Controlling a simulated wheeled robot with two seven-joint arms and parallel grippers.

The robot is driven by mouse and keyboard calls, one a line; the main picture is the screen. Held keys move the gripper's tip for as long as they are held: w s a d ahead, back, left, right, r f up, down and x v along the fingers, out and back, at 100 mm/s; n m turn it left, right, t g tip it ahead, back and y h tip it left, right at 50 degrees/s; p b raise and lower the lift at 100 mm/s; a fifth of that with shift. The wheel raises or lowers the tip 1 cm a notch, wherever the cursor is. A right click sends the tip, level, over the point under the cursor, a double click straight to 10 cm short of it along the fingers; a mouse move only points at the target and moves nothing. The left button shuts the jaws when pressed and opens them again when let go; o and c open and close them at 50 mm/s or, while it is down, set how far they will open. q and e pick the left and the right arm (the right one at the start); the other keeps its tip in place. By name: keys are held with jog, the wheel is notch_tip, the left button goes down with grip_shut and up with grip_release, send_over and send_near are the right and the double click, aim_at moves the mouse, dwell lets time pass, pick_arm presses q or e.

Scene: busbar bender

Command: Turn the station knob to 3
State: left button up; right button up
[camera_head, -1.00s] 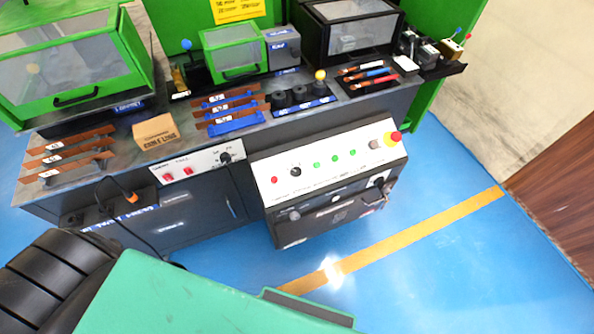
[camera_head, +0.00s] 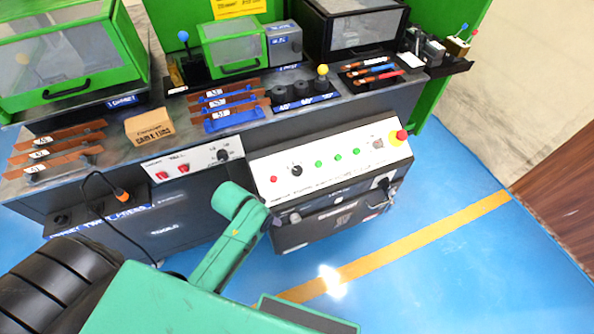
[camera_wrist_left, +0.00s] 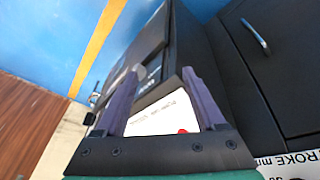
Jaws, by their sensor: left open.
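The sloped white control panel (camera_head: 330,160) stands at the front right of the bench in the head view. It carries a black knob (camera_head: 296,170), a red button, green buttons and a red-and-yellow emergency stop (camera_head: 398,137). A smaller white panel (camera_head: 190,162) to its left has two red switches and another black knob (camera_head: 223,155). Knob lettering is too small to read, so I cannot tell which is the station knob. My left gripper (camera_wrist_left: 160,88) is open and empty in the left wrist view, with part of the white panel (camera_wrist_left: 160,115) between its fingers. My right gripper is out of view.
The bench top holds copper bars (camera_head: 55,150), a cardboard box (camera_head: 149,127), dies (camera_head: 305,92) and machines with green or black frames. A cable with an orange plug (camera_head: 122,194) hangs at the left front. Blue floor (camera_head: 440,245) is free at the right.

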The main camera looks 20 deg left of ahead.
pick_arm(q)
jog(key=w+d+r+n+h, duration=0.1)
jog(key=w+d+r+n, duration=0.1)
jog(key=w+d+r, duration=0.35)
notch_tip(320, 180, up, 13)
jog(key=n+g+y, duration=0.2)
jog(key=n, duration=0.8)
send_over(297, 170)
jog(key=s+a, duration=0.1)
jog(key=s, duration=0.1)
jog(key=f+b, duration=0.1)
jog(key=f, duration=0.3)
jog(key=w+f, duration=0.1)
jog(key=f, duration=0.4)
jog(key=w+d+f+b, duration=0.1)
jog(key=f, duration=0.4)
jog(key=shift+f+b, duration=0.2)
jog(key=shift+b, duration=0.15)
grip_shut()
